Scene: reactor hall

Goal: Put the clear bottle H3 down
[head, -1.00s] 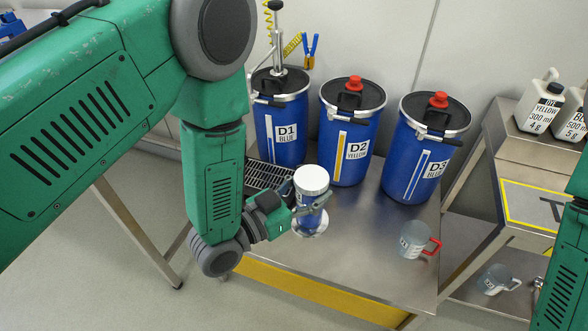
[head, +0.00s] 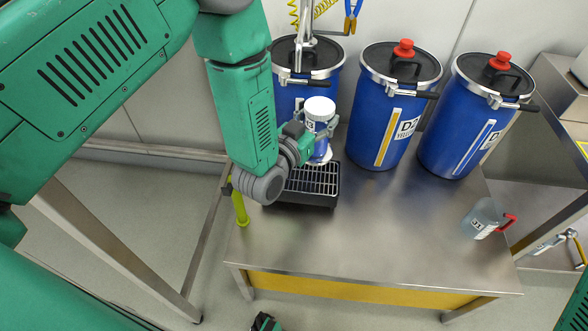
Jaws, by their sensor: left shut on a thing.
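The bottle (head: 318,143) has a white lid and a clear body with blue contents; its label is mostly hidden, so I cannot read H3 on it. My left gripper (head: 322,127) is shut around its upper body and holds it upright. The bottle is at the back of the black drip tray with a metal grate (head: 312,180), in front of the left blue drum (head: 285,92). I cannot tell whether its base touches the grate.
Blue drums D2 (head: 370,140) and D3 (head: 455,140) stand to the right. A pump with a spout (head: 301,50) rises above the left drum. A clear jug with a red handle (head: 484,218) stands at the right of the steel table (head: 390,235). The table's middle and front are clear.

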